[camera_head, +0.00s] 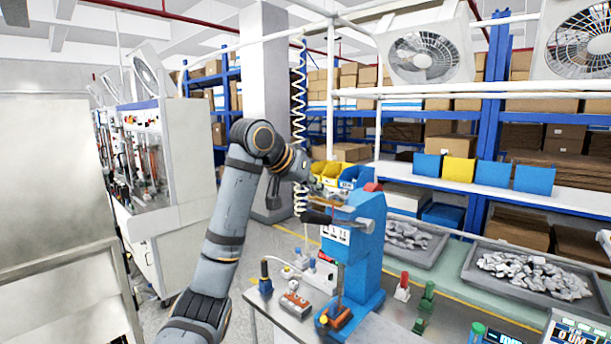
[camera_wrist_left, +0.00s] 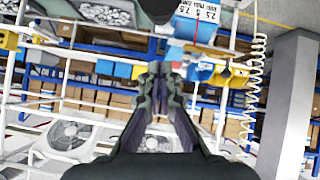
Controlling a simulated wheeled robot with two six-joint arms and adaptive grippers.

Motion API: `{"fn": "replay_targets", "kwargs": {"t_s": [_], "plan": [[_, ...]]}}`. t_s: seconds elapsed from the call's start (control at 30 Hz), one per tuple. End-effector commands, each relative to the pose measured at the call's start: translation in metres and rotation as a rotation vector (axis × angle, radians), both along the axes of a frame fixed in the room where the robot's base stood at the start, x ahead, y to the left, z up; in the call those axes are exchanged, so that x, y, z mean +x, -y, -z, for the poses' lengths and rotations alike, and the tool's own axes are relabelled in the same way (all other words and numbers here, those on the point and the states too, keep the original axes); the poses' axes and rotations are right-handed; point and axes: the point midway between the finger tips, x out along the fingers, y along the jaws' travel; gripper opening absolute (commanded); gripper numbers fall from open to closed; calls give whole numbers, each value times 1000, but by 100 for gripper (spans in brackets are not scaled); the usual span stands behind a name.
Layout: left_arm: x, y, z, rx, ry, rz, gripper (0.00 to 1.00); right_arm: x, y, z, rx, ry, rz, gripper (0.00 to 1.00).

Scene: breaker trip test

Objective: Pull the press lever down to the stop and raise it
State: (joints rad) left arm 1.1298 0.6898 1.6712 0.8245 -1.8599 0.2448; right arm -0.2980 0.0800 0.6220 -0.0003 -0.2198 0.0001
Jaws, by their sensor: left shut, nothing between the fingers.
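The blue press (camera_head: 362,255) stands upright on the bench, with a white scale label on its head; the label also shows upside down in the wrist view (camera_wrist_left: 200,10). The press lever's black grip (camera_head: 316,216) points left from the press head, roughly level. My left gripper (camera_head: 336,201) is just above the lever beside the press head, shut and empty. In the wrist view its fingers (camera_wrist_left: 160,78) are together, and a dark rounded end at the top edge may be the lever grip. Contact with the lever cannot be told. My right gripper is not in view.
Small fixtures (camera_head: 293,302) and a green-capped piece (camera_head: 427,297) stand on the bench around the press. Grey trays (camera_head: 470,262) of metal parts lie behind on the right. Shelves fill the back.

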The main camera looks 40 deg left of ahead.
Motion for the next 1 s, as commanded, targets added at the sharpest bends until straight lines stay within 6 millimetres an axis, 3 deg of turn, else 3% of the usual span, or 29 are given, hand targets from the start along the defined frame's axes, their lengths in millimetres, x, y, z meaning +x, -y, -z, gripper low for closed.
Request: {"fn": "replay_targets", "kwargs": {"t_s": [0.2, 0.67, 0.77, 1.0], "plan": [[-14, 3, 26, 6, -1, -4, 0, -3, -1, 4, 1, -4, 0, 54], [-16, 5, 31, 3, 1, -1, 0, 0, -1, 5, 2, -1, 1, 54], [-18, 4, 36, 3, 10, -2, 0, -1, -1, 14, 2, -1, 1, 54], [-26, 3, 57, 0, 67, -4, 0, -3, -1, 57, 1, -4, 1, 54]]}}
